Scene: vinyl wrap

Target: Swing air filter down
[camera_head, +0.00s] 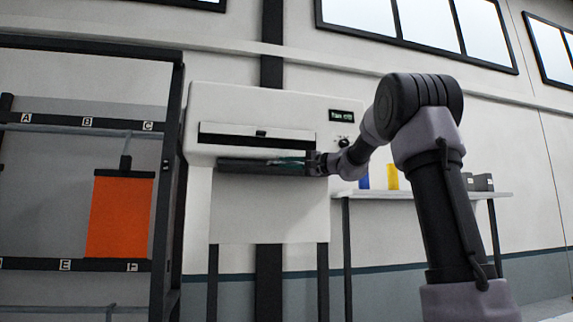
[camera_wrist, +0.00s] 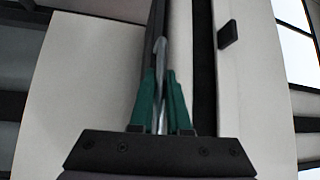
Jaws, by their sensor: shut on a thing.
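A white wall-mounted machine (camera_head: 210,105) has a dark slot and a small black knob (camera_head: 260,133) on its front. A long dark bar (camera_head: 245,167), seemingly the air filter, runs along its lower edge; which part is the filter is not certain. My gripper (camera_head: 285,161) reaches in from the right at this bar. In the wrist view, the green fingers of my gripper (camera_wrist: 161,100) are closed around a thin grey rail (camera_wrist: 160,58) beside the dark bar. The machine front (camera_wrist: 250,80) and its knob (camera_wrist: 228,35) are to the right there. The fingers hide part of the rail.
A white panel (camera_head: 270,215) is below the bar, between dark legs. A dark rack (camera_head: 170,200) with an orange sheet (camera_head: 120,215) stands left. A shelf (camera_head: 430,194) with blue and yellow items is on the right, behind my arm.

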